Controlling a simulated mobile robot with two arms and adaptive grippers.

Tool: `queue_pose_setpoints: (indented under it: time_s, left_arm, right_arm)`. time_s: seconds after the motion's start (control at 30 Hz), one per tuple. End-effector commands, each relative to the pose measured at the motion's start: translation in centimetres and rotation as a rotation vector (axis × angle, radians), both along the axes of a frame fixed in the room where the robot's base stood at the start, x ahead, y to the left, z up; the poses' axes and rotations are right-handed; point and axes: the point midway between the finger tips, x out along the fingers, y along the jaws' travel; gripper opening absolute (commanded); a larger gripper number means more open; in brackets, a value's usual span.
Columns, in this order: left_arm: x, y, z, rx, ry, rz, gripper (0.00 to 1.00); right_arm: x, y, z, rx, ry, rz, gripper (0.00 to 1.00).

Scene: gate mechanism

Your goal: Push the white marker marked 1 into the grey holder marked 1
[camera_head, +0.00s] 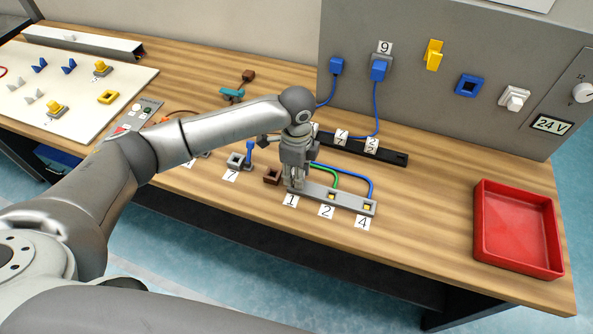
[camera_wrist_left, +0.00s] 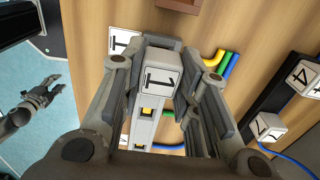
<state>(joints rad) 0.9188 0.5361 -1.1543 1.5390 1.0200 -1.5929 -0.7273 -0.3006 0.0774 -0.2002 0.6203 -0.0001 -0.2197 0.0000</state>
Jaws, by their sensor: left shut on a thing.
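My left gripper (camera_head: 296,182) is shut on the white marker marked 1, pointing down at the left end of the grey bar-shaped holder (camera_head: 347,204). In the left wrist view the marker (camera_wrist_left: 161,75) sits between the two fingers, its 1 facing the camera. The holder (camera_wrist_left: 144,131) runs behind it, with yellow-lined slots showing. A card marked 1 (camera_head: 291,201) lies in front of the holder's left end. The fingers hide the marker in the head view, and I cannot tell how deep it sits. My right gripper (camera_wrist_left: 45,96) shows small in the left wrist view, over the floor.
Cards 2 (camera_head: 327,212) and 4 (camera_head: 363,222) lie along the holder. Green and blue cables run behind it, near a black rail (camera_head: 385,153) bearing white markers. A brown block (camera_head: 272,175) is close to the left. A red tray (camera_head: 517,229) stands right, with free tabletop between.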

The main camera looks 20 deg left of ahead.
Motion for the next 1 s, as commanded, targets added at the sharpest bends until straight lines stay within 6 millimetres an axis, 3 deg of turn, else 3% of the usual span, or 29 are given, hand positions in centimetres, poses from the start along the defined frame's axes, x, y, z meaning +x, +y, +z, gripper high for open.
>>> queue_pose_setpoints:
  time_s: [1.0]
  left_arm:
    - [0.0, 0.0, -1.2, 0.0, 0.001, 0.0, 0.05]
  right_arm:
    - [0.1, -0.2, -0.4, -0.003, -0.001, 0.001, 0.4]
